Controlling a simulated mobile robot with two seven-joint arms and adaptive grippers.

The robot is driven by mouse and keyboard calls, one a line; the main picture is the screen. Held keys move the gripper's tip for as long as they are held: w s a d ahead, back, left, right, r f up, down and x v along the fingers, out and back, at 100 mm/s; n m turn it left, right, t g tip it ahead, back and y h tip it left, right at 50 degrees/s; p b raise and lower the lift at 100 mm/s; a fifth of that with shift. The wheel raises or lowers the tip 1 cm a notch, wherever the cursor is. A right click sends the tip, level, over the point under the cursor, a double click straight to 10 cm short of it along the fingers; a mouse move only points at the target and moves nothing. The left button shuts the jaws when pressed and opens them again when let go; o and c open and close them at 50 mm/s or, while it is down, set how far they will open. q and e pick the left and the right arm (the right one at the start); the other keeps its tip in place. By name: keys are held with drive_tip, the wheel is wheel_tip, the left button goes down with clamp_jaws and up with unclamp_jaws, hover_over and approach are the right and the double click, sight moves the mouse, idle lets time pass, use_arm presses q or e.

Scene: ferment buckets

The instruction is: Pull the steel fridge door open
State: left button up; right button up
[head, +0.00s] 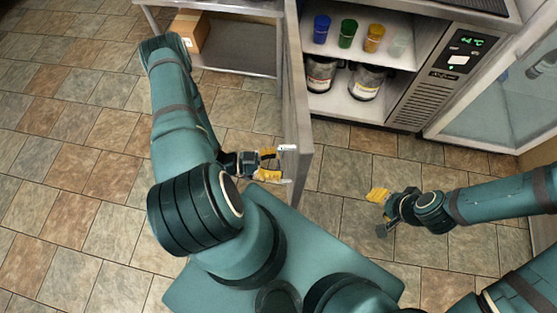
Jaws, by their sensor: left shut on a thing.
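The steel fridge door (298,120) stands swung open and shows nearly edge-on, left of the open cabinet of the fridge (437,75). My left gripper (278,164) is at the door's left face, near its lower end in the picture. Its yellow fingers are shut on the door handle (288,149), of which only the pale end pieces show. My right gripper (379,212) is to the right of the door, over the floor. Its fingers are spread apart and it holds nothing.
Inside the fridge, blue (321,29), green (347,33) and yellow (374,38) cups stand on the upper shelf. Two buckets (320,73) (366,82) stand below. A steel rack (240,60) with a cardboard box (190,30) is left of the door. Tiled floor is clear at left.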

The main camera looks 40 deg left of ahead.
use_arm(q)
drive_tip(key=v, duration=1.2)
idle(0.6)
